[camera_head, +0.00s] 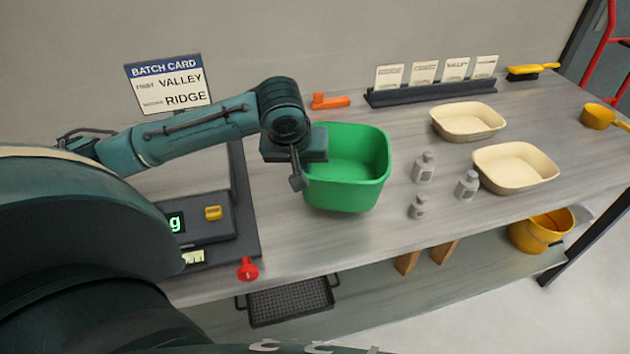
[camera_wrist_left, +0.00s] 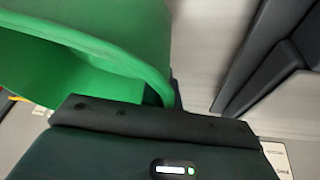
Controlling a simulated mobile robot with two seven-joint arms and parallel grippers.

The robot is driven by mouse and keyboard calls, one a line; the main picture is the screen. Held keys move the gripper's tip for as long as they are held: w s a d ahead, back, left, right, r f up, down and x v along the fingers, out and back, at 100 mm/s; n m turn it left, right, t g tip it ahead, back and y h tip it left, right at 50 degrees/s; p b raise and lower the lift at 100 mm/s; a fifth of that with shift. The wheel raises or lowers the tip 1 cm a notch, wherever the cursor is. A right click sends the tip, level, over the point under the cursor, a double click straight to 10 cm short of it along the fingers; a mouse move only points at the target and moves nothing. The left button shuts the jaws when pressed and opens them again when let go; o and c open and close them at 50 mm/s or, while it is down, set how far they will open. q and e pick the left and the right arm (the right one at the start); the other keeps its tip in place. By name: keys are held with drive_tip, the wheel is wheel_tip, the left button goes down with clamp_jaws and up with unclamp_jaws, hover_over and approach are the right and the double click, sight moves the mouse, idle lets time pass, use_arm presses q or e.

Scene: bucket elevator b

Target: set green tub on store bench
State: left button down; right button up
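The green tub (camera_head: 350,180) is upright, or nearly so, over the middle of the grey bench (camera_head: 300,240). I cannot tell whether its base touches the bench top. My left gripper (camera_head: 298,170) is at the tub's left rim, with one finger showing outside the wall, and appears shut on that rim. The other finger is hidden. In the left wrist view the tub (camera_wrist_left: 110,45) fills the upper left, its rim running behind the dark gripper body. My right gripper is not in view.
Grey bottles (camera_head: 424,167) stand right of the tub, with cream trays (camera_head: 515,168) beyond. A card rack (camera_head: 430,93) and orange tool (camera_head: 330,101) lie behind. A scale (camera_head: 205,225) and red knob (camera_head: 248,268) are at left. A yellow bucket (camera_head: 540,232) is on the lower shelf.

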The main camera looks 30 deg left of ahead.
use_arm(q)
wheel_tip(320, 180, down, 6)
drive_tip(key=shift+r+b, duration=0.15)
drive_tip(key=shift+b, duration=0.15)
drive_tip(key=shift+f, duration=0.3)
drive_tip(key=c, duration=1.6)
unclamp_jaws()
drive_tip(key=shift+f, duration=0.15)
drive_tip(key=shift+c, duration=0.2)
drive_tip(key=shift+s+r, duration=0.1)
drive_tip(key=shift+r, duration=0.35)
drive_tip(key=p+v, duration=0.1)
drive_tip(key=v, duration=1)
drive_tip(key=shift+r+p, duration=0.2)
drive_tip(key=shift+p, duration=0.15)
